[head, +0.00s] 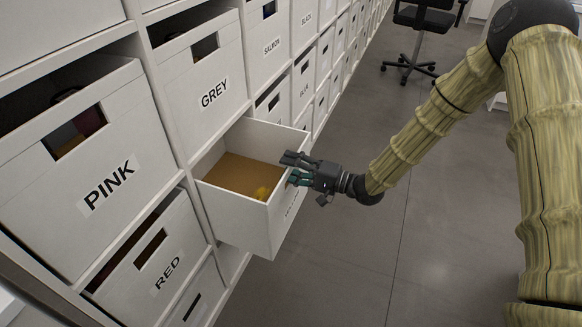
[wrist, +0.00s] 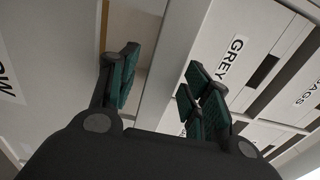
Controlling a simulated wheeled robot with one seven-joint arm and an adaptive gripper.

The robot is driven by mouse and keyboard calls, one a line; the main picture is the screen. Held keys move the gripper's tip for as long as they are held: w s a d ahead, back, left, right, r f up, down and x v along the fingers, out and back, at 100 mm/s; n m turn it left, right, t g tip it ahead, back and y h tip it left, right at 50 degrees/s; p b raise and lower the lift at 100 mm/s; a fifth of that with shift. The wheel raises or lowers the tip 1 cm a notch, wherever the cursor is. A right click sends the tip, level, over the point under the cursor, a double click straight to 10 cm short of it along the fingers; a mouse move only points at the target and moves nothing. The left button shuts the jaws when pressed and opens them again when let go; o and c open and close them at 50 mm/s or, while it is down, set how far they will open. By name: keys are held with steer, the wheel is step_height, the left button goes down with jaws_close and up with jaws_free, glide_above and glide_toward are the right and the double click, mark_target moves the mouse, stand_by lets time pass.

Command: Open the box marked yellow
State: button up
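The white box marked yellow (head: 283,222) is pulled well out of its shelf slot in the head view, its open top showing a brown floor. Its front label is seen at a steep angle and only partly readable. My gripper (head: 296,171) is at the top edge of the box's front, fingers by the rim. Contact with the rim cannot be told.
More boxes line the shelf farther back. The grey floor (head: 400,240) to the right is clear; an office chair (head: 420,35) stands at the back.

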steer(key=v, duration=1.2)
steer(key=shift+f, duration=0.1)
stand_by(0.4)
steer(key=s+d+f+h, duration=0.1)
steer(key=s+f+h, duration=0.45)
steer(key=f, duration=0.55)
steer(key=s+d+f+h, duration=0.1)
steer(key=s+f+h, duration=0.3)
steer(key=s+f, duration=0.45)
steer(key=s+d+f+n+g+h, duration=0.2)
steer(key=s+d+f+g+h, duration=0.15)
steer(key=s+f, duration=0.5)
steer(key=s+d+f+n+g+h, duration=0.1)
steer(key=s+d+g+h, duration=0.15)
steer(key=s, duration=0.45)
steer(key=s+d+n+g+h, duration=0.1)
steer(key=s+d, duration=0.3)
steer(key=s, duration=0.4)
step_height(320, 180, up, 18)
steer(key=p, duration=1.8)
steer(key=shift+w+a, duration=0.2)
steer(key=shift+w, duration=0.15)
steer(key=shift+f, duration=0.15)
